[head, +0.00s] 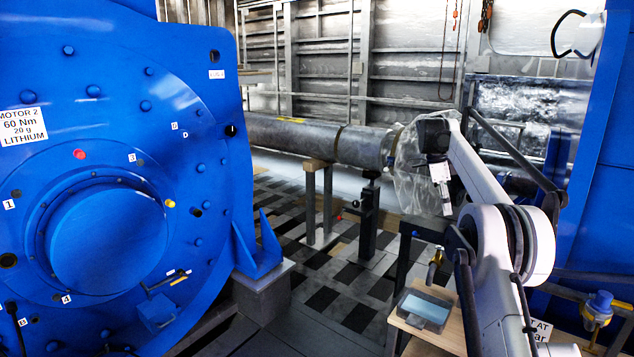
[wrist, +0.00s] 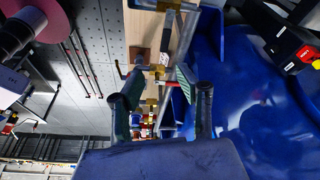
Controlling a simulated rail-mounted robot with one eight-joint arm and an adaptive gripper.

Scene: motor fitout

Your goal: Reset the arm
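My arm rises at the right of the head view and bends at a high elbow. Its end hangs down, with my gripper (head: 443,197) small there, in front of a clear plastic sheet and apart from the motor. In the wrist view my gripper (wrist: 161,95) shows two dark fingers standing well apart, with nothing held between them. Beyond the fingers lie a wooden board (wrist: 145,35) with clamps and blue bins (wrist: 208,50). The large blue motor (head: 120,120) fills the left of the head view.
A grey pipe (head: 310,140) on stands lies behind. A wooden bench (head: 430,338) with a tablet (head: 425,311) stands low beside my arm. A blue valve (head: 597,308) and a blue post are at the right. A power tool (wrist: 290,45) shows in the wrist view. Tiled floor is open mid-view.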

